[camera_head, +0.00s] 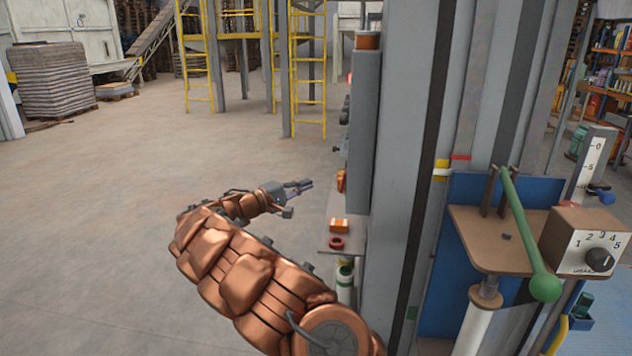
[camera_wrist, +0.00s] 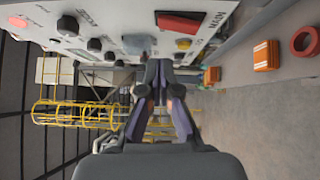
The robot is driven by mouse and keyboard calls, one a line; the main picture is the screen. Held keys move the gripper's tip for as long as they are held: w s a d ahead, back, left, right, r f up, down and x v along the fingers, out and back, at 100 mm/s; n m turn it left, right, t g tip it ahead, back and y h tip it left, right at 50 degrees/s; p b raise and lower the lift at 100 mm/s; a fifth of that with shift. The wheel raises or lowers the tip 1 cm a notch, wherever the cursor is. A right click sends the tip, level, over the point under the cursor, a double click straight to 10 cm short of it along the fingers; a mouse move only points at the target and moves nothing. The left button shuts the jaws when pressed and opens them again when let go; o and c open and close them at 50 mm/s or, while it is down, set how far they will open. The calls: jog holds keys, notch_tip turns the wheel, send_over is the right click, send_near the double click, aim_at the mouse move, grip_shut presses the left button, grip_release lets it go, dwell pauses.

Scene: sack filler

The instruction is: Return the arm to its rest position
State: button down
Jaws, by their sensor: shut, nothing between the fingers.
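My copper-coloured arm reaches forward from the bottom of the head view, bent at the elbow. My gripper (camera_head: 300,186) is at its end, left of the grey machine column (camera_head: 400,150) and apart from it. In the wrist view my gripper (camera_wrist: 160,70) points toward a pale control panel (camera_wrist: 120,22) with dark knobs and a red rectangular part (camera_wrist: 180,22). The fingertips are close together and nothing shows between them. They overlap the panel's edge in the picture; I cannot tell how large the gap is.
A small shelf (camera_head: 327,245) beside the column holds an orange block (camera_head: 339,225) and a red ring (camera_head: 337,243). A green-handled lever (camera_head: 520,225) and a numbered dial box (camera_head: 590,242) stand at right. Yellow ladders (camera_head: 309,80) are farther back.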

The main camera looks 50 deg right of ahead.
jog(key=shift+w+a, duration=0.1)
jog(key=shift+a, duration=0.5)
jog(key=s+a+r+m+g+y, duration=0.15)
jog(key=s+a+y, duration=0.3)
jog(key=s, duration=0.55)
jog(key=s+a+r+m+g+y, duration=0.1)
jog(key=s+a+r+m+y, duration=0.3)
jog(key=s, duration=0.7)
jog(key=s+a+f+n+t+y, duration=0.1)
jog(key=s+a+f, duration=0.4)
jog(key=a, duration=0.6)
jog(key=s+a+f+n+t+y, duration=0.1)
jog(key=s+a+f+n+y, duration=0.2)
jog(key=a, duration=0.8)
jog(key=s+a+f+n+t+y, duration=0.2)
jog(key=s+a+f+y, duration=0.4)
jog(key=s+a, duration=0.3)
jog(key=shift+s+a+f+n, duration=0.2)
jog(key=shift+a+f+n, duration=0.25)
jog(key=shift+a+f, duration=0.5)
